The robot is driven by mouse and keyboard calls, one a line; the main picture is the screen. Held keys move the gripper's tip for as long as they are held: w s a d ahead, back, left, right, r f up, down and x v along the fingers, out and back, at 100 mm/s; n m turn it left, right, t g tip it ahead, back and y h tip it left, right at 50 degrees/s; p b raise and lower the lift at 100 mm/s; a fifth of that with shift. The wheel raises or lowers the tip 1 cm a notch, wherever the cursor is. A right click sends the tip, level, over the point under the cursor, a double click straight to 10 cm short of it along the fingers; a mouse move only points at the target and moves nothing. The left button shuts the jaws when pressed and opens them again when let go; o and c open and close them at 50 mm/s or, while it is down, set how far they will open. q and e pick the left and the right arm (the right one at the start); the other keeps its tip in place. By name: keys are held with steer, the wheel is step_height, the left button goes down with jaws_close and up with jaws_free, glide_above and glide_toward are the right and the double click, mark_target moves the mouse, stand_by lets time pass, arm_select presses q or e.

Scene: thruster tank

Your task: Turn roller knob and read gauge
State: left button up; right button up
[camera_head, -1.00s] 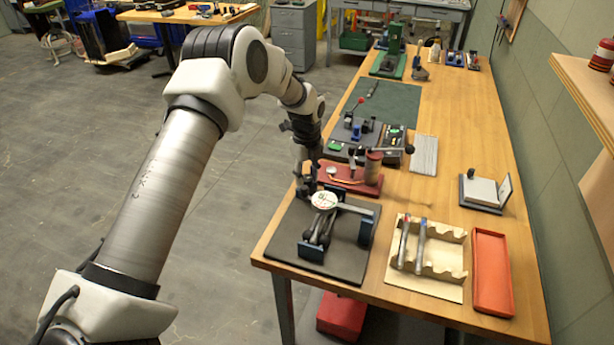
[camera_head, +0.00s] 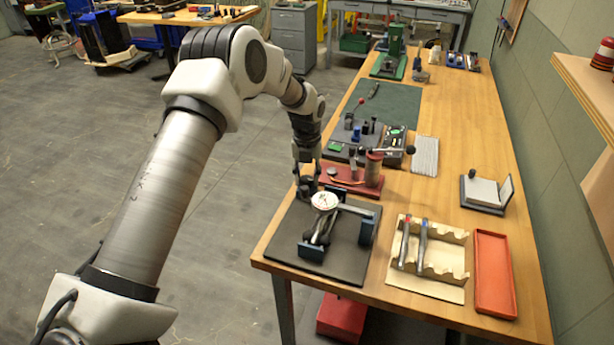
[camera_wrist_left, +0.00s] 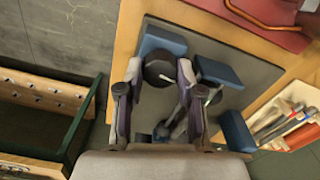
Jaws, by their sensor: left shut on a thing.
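A white-faced round gauge (camera_head: 325,200) stands over the dark mat (camera_head: 345,268) near the front left of the bench; its reading is too small to make out. Blue blocks (camera_head: 367,230) and a metal bar belong to the fixture on this mat. My left gripper (camera_head: 309,190) is at the mat's far left corner, just left of the gauge. In the left wrist view a round dark knob (camera_wrist_left: 159,70) sits between the fingertips of my left gripper (camera_wrist_left: 159,76), which is shut on it. The fingers partly hide the knob's sides. My right gripper is not in view.
A red base (camera_head: 350,181) with a cylinder stands just behind the mat. A wooden rack (camera_head: 450,292) with tools and an orange-red tray (camera_head: 493,275) lie to the right. The bench's left edge is close to my gripper. Bare wood lies farther right.

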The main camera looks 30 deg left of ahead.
mark_target(307, 179)
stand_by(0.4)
arm_select(q)
steer(key=o, duration=1.1)
steer(key=shift+o, duration=0.2)
step_height(307, 179, up, 12)
